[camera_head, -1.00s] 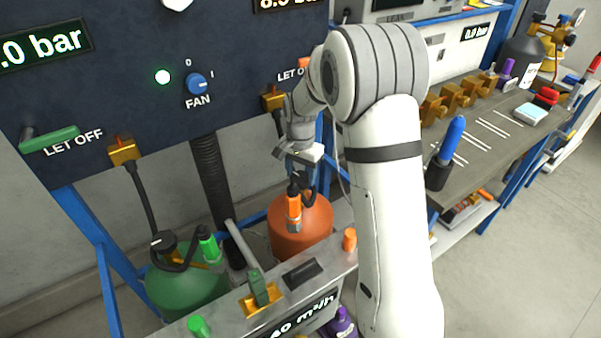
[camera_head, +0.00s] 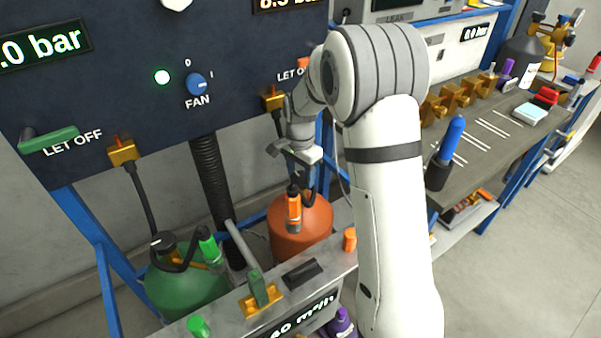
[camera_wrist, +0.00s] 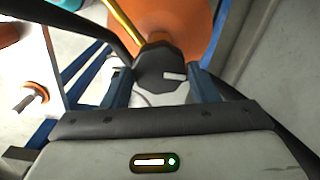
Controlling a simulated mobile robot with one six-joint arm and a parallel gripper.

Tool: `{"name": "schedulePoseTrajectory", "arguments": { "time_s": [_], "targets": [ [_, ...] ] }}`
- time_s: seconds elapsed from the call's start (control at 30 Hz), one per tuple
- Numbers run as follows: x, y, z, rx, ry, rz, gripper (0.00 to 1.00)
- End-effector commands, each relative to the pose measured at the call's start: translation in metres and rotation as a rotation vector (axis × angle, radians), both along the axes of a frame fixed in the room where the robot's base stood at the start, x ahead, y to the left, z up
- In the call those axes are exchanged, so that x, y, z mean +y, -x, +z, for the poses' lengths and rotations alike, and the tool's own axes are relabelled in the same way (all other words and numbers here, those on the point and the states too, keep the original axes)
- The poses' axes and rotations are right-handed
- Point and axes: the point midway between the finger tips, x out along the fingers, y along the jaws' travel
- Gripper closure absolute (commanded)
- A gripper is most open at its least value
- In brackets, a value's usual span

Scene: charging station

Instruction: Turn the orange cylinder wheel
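The orange cylinder (camera_head: 311,231) stands behind the grey bench ledge. Its orange body also shows at the top of the wrist view (camera_wrist: 185,18). Its wheel (camera_wrist: 157,66) is a dark faceted knob with a white mark, in front of a brass fitting. My gripper (camera_wrist: 160,92) has two blue fingers, one to the left and one to the right of the wheel. They are spread, with a visible gap at least on the left; contact cannot be told. In the head view my gripper (camera_head: 300,172) is above the orange cylinder, and the wheel is mostly hidden.
A black hose runs close to the fingers in the wrist view. An orange-sleeved connector (camera_head: 293,212) hangs in front of the orange cylinder. A green cylinder (camera_head: 185,285) stands left. The dark control panel (camera_head: 120,85) is behind, and the grey ledge (camera_head: 335,262) is in front.

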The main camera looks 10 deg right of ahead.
Motion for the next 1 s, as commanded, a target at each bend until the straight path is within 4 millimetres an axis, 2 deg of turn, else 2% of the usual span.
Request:
{"name": "schedulePoseTrajectory", "arguments": {
  "time_s": [0.03, 0.23, 0.53, 1.0],
  "targets": [
    [0.000, 0.000, 0.001, -0.001, -0.001, -0.001, 0.42],
    [0.000, 0.000, 0.000, 0.000, 0.000, 0.001, 0.26],
    [0.000, 0.000, 0.004, -0.001, 0.000, 0.002, 0.25],
    [0.000, -0.001, 0.072, -0.002, -0.001, 0.001, 0.25]
  ]
}}
